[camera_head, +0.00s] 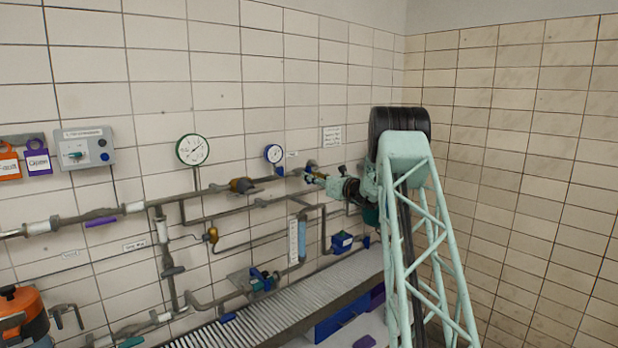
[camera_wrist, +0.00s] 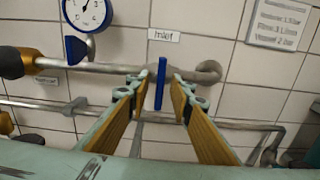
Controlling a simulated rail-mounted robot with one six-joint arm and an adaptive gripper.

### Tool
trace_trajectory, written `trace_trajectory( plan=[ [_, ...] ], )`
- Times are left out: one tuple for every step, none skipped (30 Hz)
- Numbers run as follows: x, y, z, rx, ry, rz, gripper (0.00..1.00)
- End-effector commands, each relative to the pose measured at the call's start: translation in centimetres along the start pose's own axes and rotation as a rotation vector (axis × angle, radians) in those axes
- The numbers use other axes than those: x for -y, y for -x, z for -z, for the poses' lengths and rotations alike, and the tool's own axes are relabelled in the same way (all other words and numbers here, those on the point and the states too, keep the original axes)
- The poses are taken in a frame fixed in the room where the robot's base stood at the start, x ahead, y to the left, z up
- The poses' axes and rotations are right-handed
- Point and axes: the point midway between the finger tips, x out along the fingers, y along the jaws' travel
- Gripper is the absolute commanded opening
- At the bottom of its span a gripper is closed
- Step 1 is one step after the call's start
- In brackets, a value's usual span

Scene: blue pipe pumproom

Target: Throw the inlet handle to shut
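The inlet handle (camera_wrist: 161,84) is a slim blue lever, upright across the grey pipe below the "Inlet" label (camera_wrist: 164,37) in the wrist view. My gripper (camera_wrist: 158,86) is open, with one yellow-brown padded finger on each side of the handle. A gap shows between the handle and each fingertip, and I see no contact. In the head view my gripper (camera_head: 315,176) is at the wall pipe, right of the small blue gauge. The handle is hard to make out there, partly covered by the gripper.
A blue-rimmed gauge (camera_wrist: 86,12) is left of the handle, with a yellow-brown fitting (camera_wrist: 14,62) on the pipe. A lower pipe (camera_wrist: 230,122) runs beneath. A notice (camera_wrist: 279,22) hangs at upper right. In the head view a grey grating (camera_head: 270,305) lies below the pipes.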

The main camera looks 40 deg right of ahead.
Motion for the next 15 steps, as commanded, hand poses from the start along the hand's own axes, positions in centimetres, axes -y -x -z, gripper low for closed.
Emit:
trace_trajectory(
  plan=[
    [0.0, 0.5, -0.1, 0.0, -0.001, 0.001, 0.2],
    [0.0, 0.8, -0.1, 0.0, -0.001, 0.001, 0.2],
    [0.0, 1.3, -0.1, 0.0, -0.001, 0.001, 0.2],
    [0.1, 1.7, -0.1, 0.0, -0.002, 0.002, 0.2],
    [0.1, 2.1, 0.0, -0.001, -0.002, 0.002, 0.2],
    [0.1, 2.7, 0.0, -0.001, -0.001, 0.002, 0.2],
    [0.1, 3.1, 0.0, -0.001, -0.001, 0.002, 0.2],
    [0.1, 3.5, 0.0, 0.0, -0.001, 0.002, 0.2],
    [0.1, 4.1, -0.1, 0.0, -0.001, 0.002, 0.2],
    [0.1, 4.5, -0.1, 0.0, -0.001, 0.002, 0.2],
    [0.1, 5.0, 0.0, -0.001, -0.002, 0.002, 0.2],
    [0.1, 5.6, 0.0, 0.0, -0.002, 0.002, 0.2],
    [0.1, 6.1, 0.0, 0.0, -0.002, 0.002, 0.2],
    [0.1, 6.5, 0.0, 0.0, -0.002, 0.002, 0.2],
    [0.1, 7.1, 0.0, 0.0, -0.002, 0.002, 0.2]
  ],
)
